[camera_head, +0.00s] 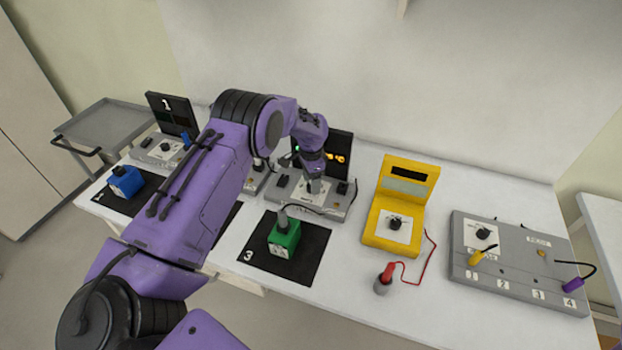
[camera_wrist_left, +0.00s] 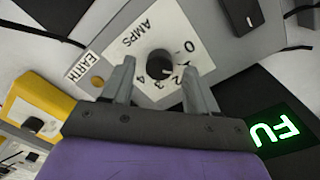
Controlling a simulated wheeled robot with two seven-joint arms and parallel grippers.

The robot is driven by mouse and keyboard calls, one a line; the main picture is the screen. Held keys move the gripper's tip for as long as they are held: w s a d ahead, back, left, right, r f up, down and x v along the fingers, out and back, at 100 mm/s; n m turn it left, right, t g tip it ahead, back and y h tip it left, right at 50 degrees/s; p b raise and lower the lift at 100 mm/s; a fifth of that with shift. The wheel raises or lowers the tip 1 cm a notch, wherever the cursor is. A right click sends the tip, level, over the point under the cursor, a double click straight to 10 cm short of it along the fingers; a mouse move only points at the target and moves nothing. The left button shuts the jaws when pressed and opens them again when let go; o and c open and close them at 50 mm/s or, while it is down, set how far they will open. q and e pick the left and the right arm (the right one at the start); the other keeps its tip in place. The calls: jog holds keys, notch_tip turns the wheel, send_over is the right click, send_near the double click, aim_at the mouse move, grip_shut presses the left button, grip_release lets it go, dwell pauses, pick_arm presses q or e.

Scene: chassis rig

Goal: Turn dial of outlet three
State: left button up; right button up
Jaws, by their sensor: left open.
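The grey outlet unit (camera_head: 335,203) behind the mat marked 3 has a dark display (camera_head: 341,150) with lit orange and green signs. Its black dial (camera_wrist_left: 160,64) shows in the left wrist view on a white plate marked AMPS, with numbers 0 to 4 around it. My left gripper (camera_head: 315,186) is over this unit, pointing down, and hides the dial in the head view. In the left wrist view the gripper (camera_wrist_left: 158,82) is open, its fingers on either side of the dial. I cannot tell whether they touch it. My right gripper is not in view.
A green block (camera_head: 284,240) with a cable sits on the black mat (camera_head: 310,262) in front. A yellow meter (camera_head: 405,195) and a grey panel (camera_head: 515,265) stand to the right.

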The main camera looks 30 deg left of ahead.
pick_arm(q)
jog(key=shift+f, duration=0.55)
jog(key=c, duration=1)
jog(key=shift+c, duration=0.2)
jog(key=shift+n, duration=0.3)
jog(key=n+b, duration=0.1)
jog(key=n, duration=0.1)
jog(key=shift+n, duration=0.3)
jog(key=shift+n+b, duration=0.3)
jog(key=shift+n, duration=1.9)
jog(key=o, duration=1)
jog(key=shift+s, duration=0.1)
